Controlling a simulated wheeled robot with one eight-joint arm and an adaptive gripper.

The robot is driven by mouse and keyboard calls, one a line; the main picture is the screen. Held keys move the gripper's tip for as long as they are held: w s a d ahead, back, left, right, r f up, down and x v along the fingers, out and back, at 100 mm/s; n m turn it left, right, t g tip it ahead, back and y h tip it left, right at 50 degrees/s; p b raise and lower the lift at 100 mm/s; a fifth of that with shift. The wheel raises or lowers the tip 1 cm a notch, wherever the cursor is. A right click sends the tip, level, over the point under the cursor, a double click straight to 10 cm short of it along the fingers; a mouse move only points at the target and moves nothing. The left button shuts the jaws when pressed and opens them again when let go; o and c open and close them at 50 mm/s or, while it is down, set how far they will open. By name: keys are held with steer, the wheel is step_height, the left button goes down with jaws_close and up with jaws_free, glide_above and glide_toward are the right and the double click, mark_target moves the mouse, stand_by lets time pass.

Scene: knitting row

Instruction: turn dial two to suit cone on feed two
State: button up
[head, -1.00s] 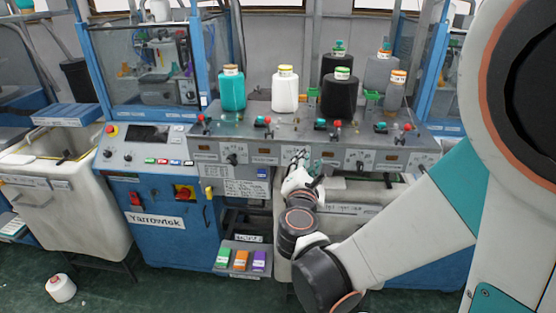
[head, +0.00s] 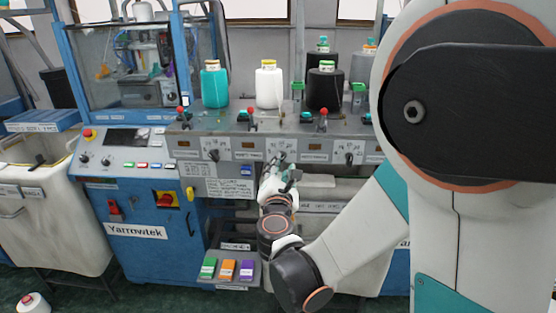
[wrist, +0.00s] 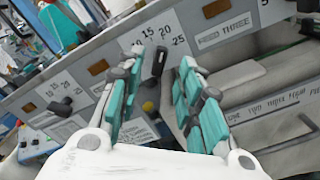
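Dial two, a black knob (wrist: 155,64) with a printed scale showing 10, 15, 20 and 25, sits on the grey panel in the wrist view. My gripper (wrist: 161,70) is open, its teal-padded fingers apart on either side of the knob; I cannot tell whether they touch it. In the head view my gripper (head: 281,168) is in front of the panel and largely hides dial two. The white cone (head: 269,88) with a yellow top stands above that dial, in the feed two position. The FEED THREE label (wrist: 226,31) is right of the dial.
Dial one (head: 213,155) and dial three (head: 349,158) flank it. A teal cone (head: 215,87) and a black cone (head: 326,90) stand beside the white one. Small red-knobbed levers (head: 251,115) line the ledge. Green, orange and purple blocks (head: 228,269) lie on a low shelf.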

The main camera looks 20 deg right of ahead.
mark_target(282, 159)
steer(key=b+x, duration=0.1)
steer(key=x, duration=0.5)
steer(key=shift+w, duration=0.25)
jaws_close()
